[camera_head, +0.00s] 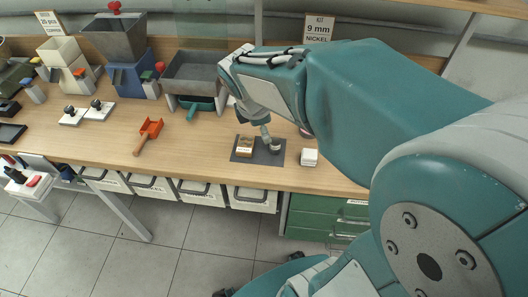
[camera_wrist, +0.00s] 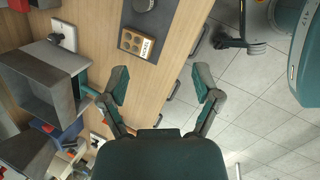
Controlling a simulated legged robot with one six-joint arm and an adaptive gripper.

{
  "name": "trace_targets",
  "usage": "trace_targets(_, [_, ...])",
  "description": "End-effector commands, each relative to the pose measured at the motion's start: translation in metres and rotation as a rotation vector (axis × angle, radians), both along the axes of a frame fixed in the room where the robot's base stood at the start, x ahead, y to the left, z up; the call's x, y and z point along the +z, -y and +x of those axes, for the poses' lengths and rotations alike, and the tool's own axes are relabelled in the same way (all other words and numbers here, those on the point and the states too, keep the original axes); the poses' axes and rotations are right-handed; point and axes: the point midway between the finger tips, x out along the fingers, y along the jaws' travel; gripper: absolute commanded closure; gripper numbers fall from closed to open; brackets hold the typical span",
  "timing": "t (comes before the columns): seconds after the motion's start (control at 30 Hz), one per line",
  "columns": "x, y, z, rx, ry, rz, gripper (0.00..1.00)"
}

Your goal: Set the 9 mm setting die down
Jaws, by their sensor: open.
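A dark mat (camera_head: 258,158) lies on the wooden bench near its front edge. A small dark cylinder with a pale band (camera_head: 275,147) stands on its right part; this may be the 9 mm setting die, but I cannot read a marking. A brass-coloured block (camera_head: 244,147) sits at the mat's left. The wrist view shows the mat (camera_wrist: 168,22), the round dark piece (camera_wrist: 144,5), cut by the top edge, and the block with holes and a label (camera_wrist: 136,42). My gripper (camera_wrist: 161,84) is open, with nothing between its fingers. In the head view my arm partly hides it.
A white box (camera_head: 309,157) stands right of the mat. An orange scoop (camera_head: 149,132) lies to the left. Hoppers, including a grey one (camera_head: 195,75), line the back. Drawers (camera_head: 325,218) sit below the bench. The bench front between scoop and mat is clear.

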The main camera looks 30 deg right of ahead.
Motion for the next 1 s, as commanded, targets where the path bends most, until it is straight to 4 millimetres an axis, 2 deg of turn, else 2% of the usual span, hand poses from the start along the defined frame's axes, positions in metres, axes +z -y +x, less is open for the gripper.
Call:
trace_targets(0.03, [0.010,-0.006,-0.013,-0.103,0.061,0.049,0.19])
trace_targets(0.2, [0.030,-0.026,-0.055,-0.491,0.234,0.253,0.19])
trace_targets(0.4, [0.042,-0.049,-0.100,-0.921,0.371,0.517,0.19])
trace_targets(0.5, [0.044,-0.056,-0.115,-1.072,0.401,0.618,0.19])
trace_targets(0.67, [0.044,-0.061,-0.124,-1.183,0.415,0.688,0.19])
trace_targets(1.0, [0.044,-0.062,-0.124,-1.189,0.414,0.690,0.19])
